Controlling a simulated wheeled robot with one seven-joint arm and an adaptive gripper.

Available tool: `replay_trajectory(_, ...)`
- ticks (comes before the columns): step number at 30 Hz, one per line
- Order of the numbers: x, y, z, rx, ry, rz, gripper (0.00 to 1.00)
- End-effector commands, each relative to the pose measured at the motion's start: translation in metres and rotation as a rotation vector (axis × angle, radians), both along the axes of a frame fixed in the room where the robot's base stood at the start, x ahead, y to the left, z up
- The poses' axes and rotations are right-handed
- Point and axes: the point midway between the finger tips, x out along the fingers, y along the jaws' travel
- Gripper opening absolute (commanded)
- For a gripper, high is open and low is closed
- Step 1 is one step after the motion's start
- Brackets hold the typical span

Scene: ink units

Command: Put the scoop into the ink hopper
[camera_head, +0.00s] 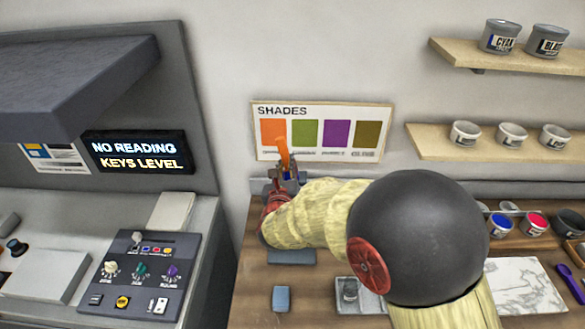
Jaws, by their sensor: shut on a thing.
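An orange scoop (285,153) stands upright in my gripper (287,174), in front of the shades chart. My gripper is shut on it, above the back left part of the wooden bench. The fingers are small in this view and partly hidden by my wrist, as is the scoop's lower end. I cannot pick out the ink hopper for certain. The grey press (110,235) with its control panel (143,275) stands at the left, and my gripper is to the right of it.
The shades chart (320,112) hangs behind my gripper. My arm hides much of the wooden bench (247,300). On the right are ink pots (537,222), a marble slab (520,287) and a purple scoop (570,283). Shelves (440,140) with tubs jut from the wall.

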Motion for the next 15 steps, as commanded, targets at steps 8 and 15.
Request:
replay_trajectory(8,0.000,0.000,-0.022,-0.002,0.001,0.001,0.00)
replay_trajectory(15,0.000,-0.001,-0.053,-0.001,0.000,-0.001,0.00)
